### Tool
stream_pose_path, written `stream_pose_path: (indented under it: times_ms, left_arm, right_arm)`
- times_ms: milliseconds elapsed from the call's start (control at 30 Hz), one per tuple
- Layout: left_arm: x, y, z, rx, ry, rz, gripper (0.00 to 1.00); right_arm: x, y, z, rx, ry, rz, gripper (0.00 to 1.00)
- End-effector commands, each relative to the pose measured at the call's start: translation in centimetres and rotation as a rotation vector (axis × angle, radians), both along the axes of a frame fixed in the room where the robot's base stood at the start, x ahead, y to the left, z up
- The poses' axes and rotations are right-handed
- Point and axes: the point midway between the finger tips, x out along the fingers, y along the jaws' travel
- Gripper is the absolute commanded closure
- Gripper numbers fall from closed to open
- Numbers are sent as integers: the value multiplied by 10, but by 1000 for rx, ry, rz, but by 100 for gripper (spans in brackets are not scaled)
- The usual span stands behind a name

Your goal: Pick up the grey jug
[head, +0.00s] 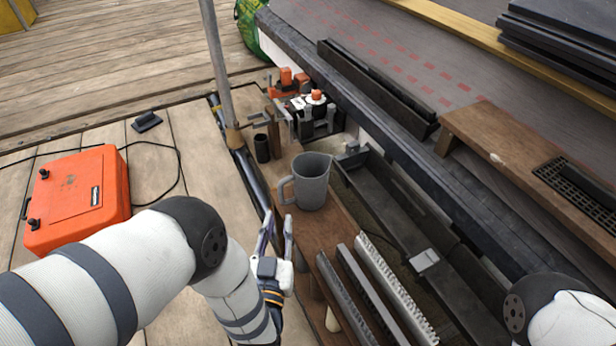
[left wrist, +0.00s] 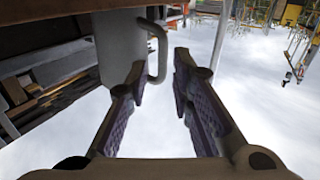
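The grey jug (head: 313,183) stands upright on a brown wooden plank (head: 318,232) in the middle of the head view, its handle (head: 284,190) pointing left. My left gripper (head: 276,222) is open and empty just in front of the handle, its fingers pointing at it. In the left wrist view the jug (left wrist: 118,48) is upper left, and its handle (left wrist: 162,52) shows between and just beyond the two fingertips (left wrist: 160,62). I cannot tell whether a finger touches the handle. Only part of my right arm shows at lower right; its gripper is out of view.
Ridged metal strips (head: 382,290) lie right of the plank. A dark gutter (head: 400,215) and the roof edge run behind the jug. A pole (head: 217,65) and a dark cup (head: 262,148) stand at upper left of it. An orange case (head: 78,197) lies on the deck.

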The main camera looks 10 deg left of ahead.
Motion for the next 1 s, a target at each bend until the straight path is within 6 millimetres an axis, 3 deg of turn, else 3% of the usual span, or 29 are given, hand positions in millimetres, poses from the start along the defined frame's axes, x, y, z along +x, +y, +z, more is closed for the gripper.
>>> stream_pose_path:
  times_ms: [500, 700, 733, 800, 833, 1000]
  left_arm:
    - [80, 8, 3, 0, 4, -1, 79]
    - [82, 8, 5, 0, 5, -1, 79]
    - [82, 8, 5, 0, 5, -1, 81]
    - [82, 8, 5, 0, 5, -1, 97]
    - [82, 8, 5, 0, 5, -1, 100]
    - [82, 8, 6, 0, 3, -1, 100]
  right_arm:
    - [-8, 1, -23, 4, 41, 3, 25]
    - [-8, 1, -21, 3, 40, 4, 25]
    - [-8, 1, -21, 3, 40, 3, 25]
    - [-8, 1, -21, 3, 40, 3, 25]
    - [-8, 1, -21, 3, 40, 3, 25]
    - [-8, 1, -21, 3, 39, 3, 25]
